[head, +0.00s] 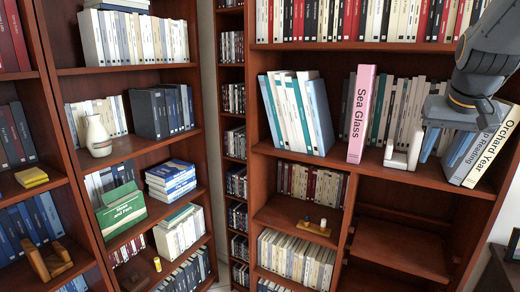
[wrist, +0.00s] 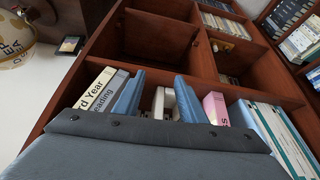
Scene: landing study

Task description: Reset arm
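My gripper (head: 444,146) is at the right of the head view, in front of the upper shelf of the right bookcase. Its two blue fingers stand apart with nothing seen held between them; they also show in the wrist view (wrist: 158,98). A cream book titled Orchard Year (head: 490,146) leans beside the right finger, with a grey book whose title ends in "Reading" (wrist: 102,92) close by. A white bookend (head: 398,153) stands just left of the fingers in the head view. My arm comes down from the upper right corner.
A pink book, Sea Glass (head: 360,112), sticks out beyond its row. Blue and white books (head: 298,112) lean further left. Below is an empty compartment (head: 400,245). A white vase (head: 98,140) stands in the left bookcase.

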